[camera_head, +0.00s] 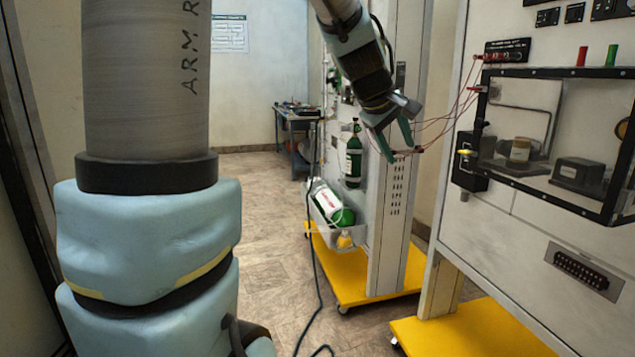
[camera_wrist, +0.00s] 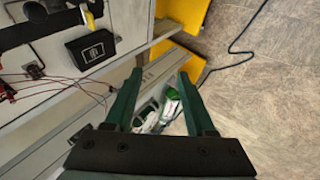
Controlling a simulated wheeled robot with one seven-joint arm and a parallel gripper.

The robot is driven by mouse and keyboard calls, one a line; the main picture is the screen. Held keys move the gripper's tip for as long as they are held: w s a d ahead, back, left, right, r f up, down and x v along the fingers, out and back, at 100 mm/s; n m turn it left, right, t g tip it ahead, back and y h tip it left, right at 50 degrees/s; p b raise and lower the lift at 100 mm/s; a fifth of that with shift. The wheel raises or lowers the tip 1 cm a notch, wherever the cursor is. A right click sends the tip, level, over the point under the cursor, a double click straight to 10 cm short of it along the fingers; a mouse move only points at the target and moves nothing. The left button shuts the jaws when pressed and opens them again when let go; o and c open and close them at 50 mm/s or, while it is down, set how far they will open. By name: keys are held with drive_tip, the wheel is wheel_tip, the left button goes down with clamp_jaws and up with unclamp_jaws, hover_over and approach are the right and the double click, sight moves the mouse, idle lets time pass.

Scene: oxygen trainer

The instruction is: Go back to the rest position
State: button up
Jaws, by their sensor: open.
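My gripper (camera_head: 397,153) hangs at the upper middle of the head view, in front of the grey upright of the left trainer cabinet. It points downward and its two green fingers are apart with nothing between them. In the wrist view my gripper (camera_wrist: 157,88) also shows open, with the fingers on either side of a view down to a bin (camera_wrist: 148,116) holding a white and green bottle (camera_wrist: 172,108). The bottle lies well below the fingers, not touched.
The right cabinet (camera_head: 520,220) has a glass-fronted compartment and red wires (camera_head: 462,105) running left, close to my gripper. Yellow wheeled bases (camera_head: 345,270) stand on the floor. A black cable (camera_head: 315,270) lies on the tiles. A cart (camera_head: 295,125) stands behind. Floor at centre left is clear.

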drive_tip(key=s+a+f+m+g+y, duration=0.2)
drive_tip(key=s+a+f+m, duration=0.1)
drive_tip(key=s+a+f, duration=0.4)
drive_tip(key=s+a+f+m+g+y, duration=0.2)
drive_tip(key=s+a+f, duration=0.5)
drive_tip(key=a+f, duration=0.6)
drive_tip(key=a+m+y, duration=0.1)
drive_tip(key=a, duration=0.2)
drive_tip(key=shift+s+a, duration=0.2)
drive_tip(key=shift+s, duration=0.15)
drive_tip(key=shift+w, duration=0.15)
